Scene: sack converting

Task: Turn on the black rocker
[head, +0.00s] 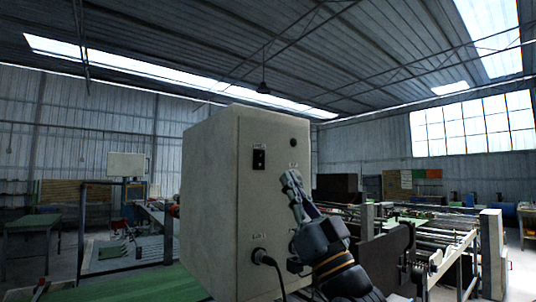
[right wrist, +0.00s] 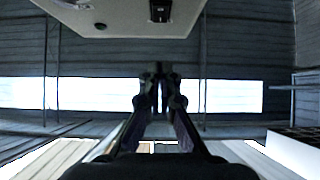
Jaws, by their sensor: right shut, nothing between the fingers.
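The black rocker (head: 259,159) sits on the front face of a pale box (head: 215,200), near the top, under a small label. In the right wrist view the black rocker (right wrist: 160,10) shows at the top edge, ahead of the fingers. My right gripper (head: 291,178) is shut and empty, in front of the box face, right of and slightly below the rocker. Its closed fingers (right wrist: 160,85) also show in the right wrist view. They look apart from the rocker. I cannot tell which way the rocker is tipped. My left gripper is not in view.
A small dark round fitting (head: 292,142) is on the box face, right of the rocker. A black plug with a cable (head: 260,256) is low on the same face. A conveyor frame (head: 440,245) stands behind at the right. A green surface (head: 135,285) lies at the lower left.

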